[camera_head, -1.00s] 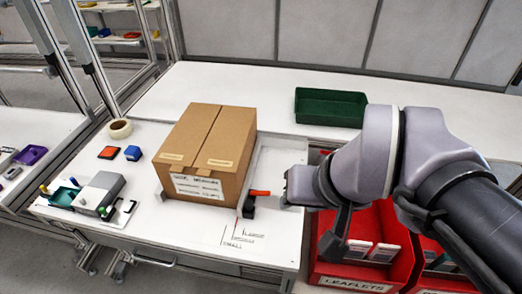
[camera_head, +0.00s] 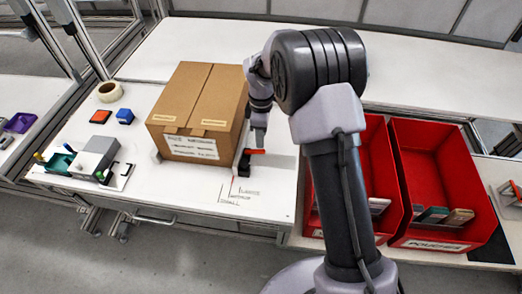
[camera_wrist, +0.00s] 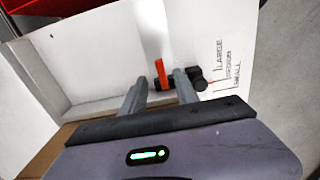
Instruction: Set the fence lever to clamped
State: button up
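The fence lever (camera_head: 257,151) is a short orange handle on a black clamp body, beside the lower right corner of the cardboard box (camera_head: 198,107). In the wrist view the orange lever (camera_wrist: 161,73) appears between my two grey fingertips, with the black body (camera_wrist: 193,83) partly behind the right finger. My gripper (camera_head: 259,137) points down just above the lever in the head view; in the wrist view my gripper (camera_wrist: 160,84) is open, with a gap on each side of the lever. I cannot tell whether the fingertips reach down around it.
Size marks reading large, medium and small (camera_head: 238,191) are printed right of the clamp. Red bins (camera_head: 440,190) stand at the right. A tape roll (camera_head: 109,91), small blocks and a grey device (camera_head: 95,155) lie left of the box.

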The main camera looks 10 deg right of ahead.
aim_at(261, 150)
notch_tip(261, 150, down, 7)
jog(key=shift+r+b, duration=0.15)
jog(key=shift+b, duration=0.7)
grip_shut()
